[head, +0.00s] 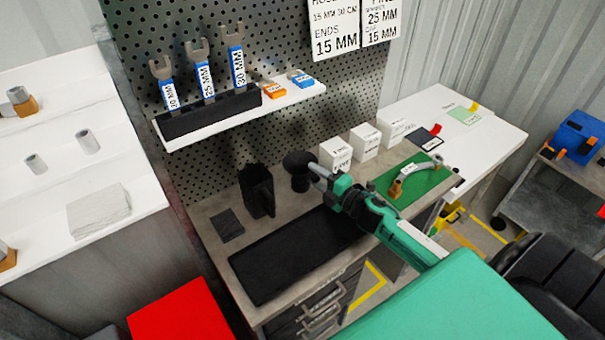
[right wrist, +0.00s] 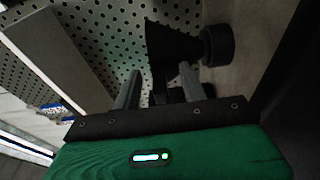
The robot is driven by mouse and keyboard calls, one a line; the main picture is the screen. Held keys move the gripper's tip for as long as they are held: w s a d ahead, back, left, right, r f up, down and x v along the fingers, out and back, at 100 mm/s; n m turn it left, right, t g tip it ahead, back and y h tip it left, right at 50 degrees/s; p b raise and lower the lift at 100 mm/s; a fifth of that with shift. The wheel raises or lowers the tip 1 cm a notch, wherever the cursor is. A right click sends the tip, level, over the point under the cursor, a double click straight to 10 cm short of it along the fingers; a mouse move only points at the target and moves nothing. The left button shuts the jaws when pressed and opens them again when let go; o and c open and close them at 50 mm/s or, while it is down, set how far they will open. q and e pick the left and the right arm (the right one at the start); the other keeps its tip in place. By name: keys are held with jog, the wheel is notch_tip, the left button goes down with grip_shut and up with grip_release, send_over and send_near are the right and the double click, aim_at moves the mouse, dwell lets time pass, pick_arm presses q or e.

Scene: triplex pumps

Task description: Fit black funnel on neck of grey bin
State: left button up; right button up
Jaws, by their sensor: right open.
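The black funnel (head: 298,160) stands upright on the bench, its wide mouth up and its narrow end at a dark round stand (head: 300,184). The right wrist view shows the funnel (right wrist: 170,42) just beyond my fingertips, with the stand (right wrist: 217,45) at its narrow end. My right gripper (head: 317,178) is open and empty, close beside the funnel on its right. In the right wrist view its two grey fingers (right wrist: 160,72) are spread apart. I cannot tell whether they touch the funnel. I cannot make out a grey bin with a neck. My left gripper is not in view.
A tall black open container (head: 257,190) stands left of the funnel. A black mat (head: 285,262) lies in front. White boxes (head: 365,142) and a green mat (head: 412,193) are to the right. A shelf (head: 290,98) with wrenches overhangs the bench's back left.

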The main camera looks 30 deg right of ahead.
grip_shut()
jog(key=shift+r, duration=0.1)
dwell(0.4)
